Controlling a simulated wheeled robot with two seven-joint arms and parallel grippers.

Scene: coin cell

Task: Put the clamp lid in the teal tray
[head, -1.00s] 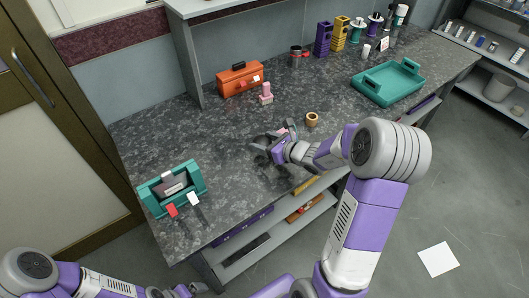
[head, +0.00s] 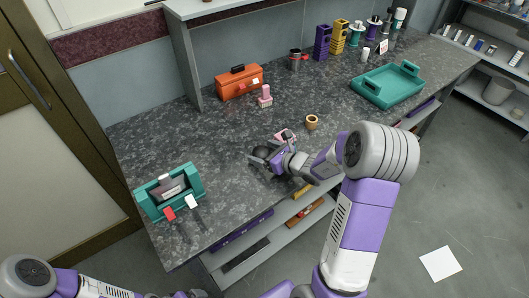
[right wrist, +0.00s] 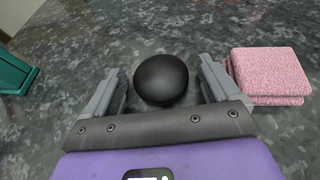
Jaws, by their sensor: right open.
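A black, round, knob-like thing, which looks like the clamp lid, sits on the dark grey counter; it shows in the head view (head: 261,152) and the right wrist view (right wrist: 161,79). My right gripper (head: 267,158) is open, its fingers on either side of the black knob in the right wrist view, with gaps on both sides. Whatever lies under the knob is hidden. The teal tray (head: 388,102) stands at the far right of the counter and looks empty. My left gripper (head: 190,294) shows only partly at the bottom edge; its jaws cannot be made out.
A pink pad (right wrist: 270,72) lies just right of my right gripper. A brass cup (head: 311,122), a pink-topped stamp-like thing (head: 265,97) and an orange toolbox (head: 239,83) stand farther back. A teal holder (head: 146,203) is at left. Counter between the cup and tray is clear.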

